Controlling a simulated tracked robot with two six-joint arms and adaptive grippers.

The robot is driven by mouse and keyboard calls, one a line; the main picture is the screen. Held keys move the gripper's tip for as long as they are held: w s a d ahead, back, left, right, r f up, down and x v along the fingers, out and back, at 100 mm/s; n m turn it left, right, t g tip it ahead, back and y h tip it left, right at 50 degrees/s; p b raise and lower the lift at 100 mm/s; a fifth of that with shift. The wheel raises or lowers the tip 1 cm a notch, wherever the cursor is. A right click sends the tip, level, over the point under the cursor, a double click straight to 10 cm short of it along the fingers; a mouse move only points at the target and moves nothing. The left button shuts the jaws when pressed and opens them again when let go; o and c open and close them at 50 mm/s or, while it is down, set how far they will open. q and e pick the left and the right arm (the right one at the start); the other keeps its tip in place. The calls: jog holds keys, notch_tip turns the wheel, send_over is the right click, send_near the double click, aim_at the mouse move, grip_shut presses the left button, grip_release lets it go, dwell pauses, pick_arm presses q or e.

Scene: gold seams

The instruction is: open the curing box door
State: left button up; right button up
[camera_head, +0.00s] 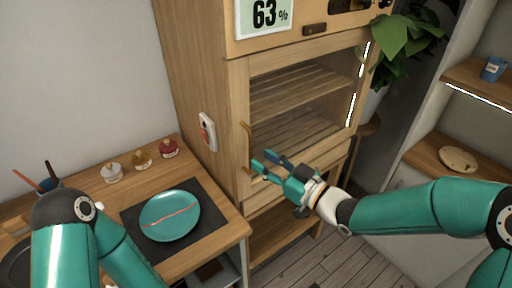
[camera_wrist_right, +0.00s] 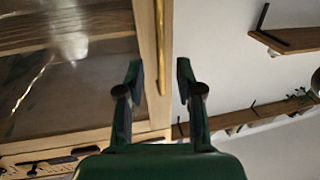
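The curing box (camera_head: 185,60) is a tall wooden cabinet with a glass-panelled door (camera_head: 236,100) that looks closed. A curved brass handle (camera_head: 247,140) stands upright on the left side of the door frame. My right gripper (camera_head: 261,162) is open, close to the handle's lower part. In the right wrist view the handle (camera_wrist_right: 161,45) runs down between the two open fingers of this gripper (camera_wrist_right: 159,78); I see no finger contact. My left arm shows at the lower left of the head view, but its gripper is out of view.
A wooden table on the left holds a teal plate (camera_head: 170,214) with a red seam on a dark mat (camera_head: 209,229), and several small jars. A plant (camera_head: 400,45) stands right of the box. Open floor (camera_head: 310,262) lies in front.

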aim_at(251, 171)
jog(key=shift+p+x, duration=0.6)
jog(key=shift+x, duration=2.1)
grip_shut()
